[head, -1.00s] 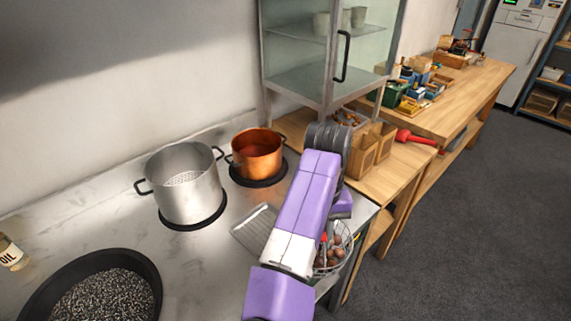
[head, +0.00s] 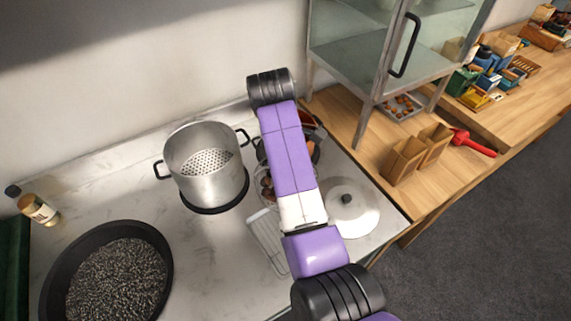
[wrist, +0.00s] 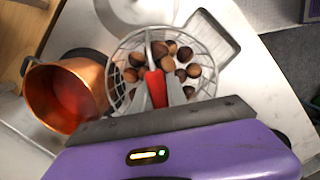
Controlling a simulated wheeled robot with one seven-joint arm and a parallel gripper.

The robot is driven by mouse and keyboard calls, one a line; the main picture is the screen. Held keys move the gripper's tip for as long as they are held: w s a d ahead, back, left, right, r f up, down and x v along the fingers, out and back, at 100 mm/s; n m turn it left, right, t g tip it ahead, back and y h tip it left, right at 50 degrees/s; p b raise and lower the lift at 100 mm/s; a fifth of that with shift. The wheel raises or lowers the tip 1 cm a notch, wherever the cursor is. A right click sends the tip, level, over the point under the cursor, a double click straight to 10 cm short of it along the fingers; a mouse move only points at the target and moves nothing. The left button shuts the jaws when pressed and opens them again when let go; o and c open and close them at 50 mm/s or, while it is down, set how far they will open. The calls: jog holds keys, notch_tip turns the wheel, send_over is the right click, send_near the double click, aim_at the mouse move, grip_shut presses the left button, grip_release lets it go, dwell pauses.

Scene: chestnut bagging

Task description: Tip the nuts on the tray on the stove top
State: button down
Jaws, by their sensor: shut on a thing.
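My gripper (wrist: 156,92) is shut on the red handle (wrist: 155,84) of a round wire basket (wrist: 199,52). Several brown chestnuts (wrist: 170,62) lie in the basket. In the head view my arm hides most of the basket; part of it with some nuts shows left of the arm (head: 267,187). The tray (head: 265,238), a flat pale metal one, lies on the stove top (head: 215,265), nearer than the basket and partly behind my arm. In the wrist view the tray (wrist: 231,45) shows beyond the basket at upper right, and no nuts show on it.
A copper pot (wrist: 72,92) stands close beside the basket. A steel pot with a perforated insert (head: 205,175) stands left of it. A silver lid (head: 352,218) lies right of my arm. A dark pan of grit (head: 155,270) is at lower left. A glass cabinet (head: 365,70) stands behind right.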

jog(key=shift+a+f+n, duration=0.15)
jog(key=shift+a+n, duration=0.15)
jog(key=shift+n, duration=0.1)
jog(key=shift+s+a+f, duration=0.1)
jog(key=shift+a+f, duration=0.1)
jog(key=t, duration=0.2)
jog(key=s+f+t, duration=0.1)
jog(key=t, duration=0.2)
jog(key=shift+s+d+f+t+y, duration=0.1)
jog(key=shift+s+f+t+y, duration=0.1)
jog(key=shift+t+y, duration=0.15)
jog(key=t, duration=0.1)
jog(key=s+t, duration=0.1)
jog(key=t, duration=0.1)
jog(key=s+t, duration=0.1)
jog(key=t, duration=0.1)
jog(key=shift+s+d+r+m+y, duration=0.1)
jog(key=shift+d+r+m+y, duration=0.1)
jog(key=shift+m+y, duration=0.15)
jog(key=shift+s+f+t, duration=0.25)
jog(key=shift+s+t, duration=0.05)
jog(key=shift+t, duration=0.55)
jog(key=b, duration=0.2)
jog(key=shift+f+t+b, duration=0.15)
jog(key=shift+t+b, duration=0.15)
jog(key=t+b, duration=0.1)
jog(key=b, duration=0.2)
jog(key=shift+s+d+f, duration=0.1)
jog(key=shift+s, duration=0.25)
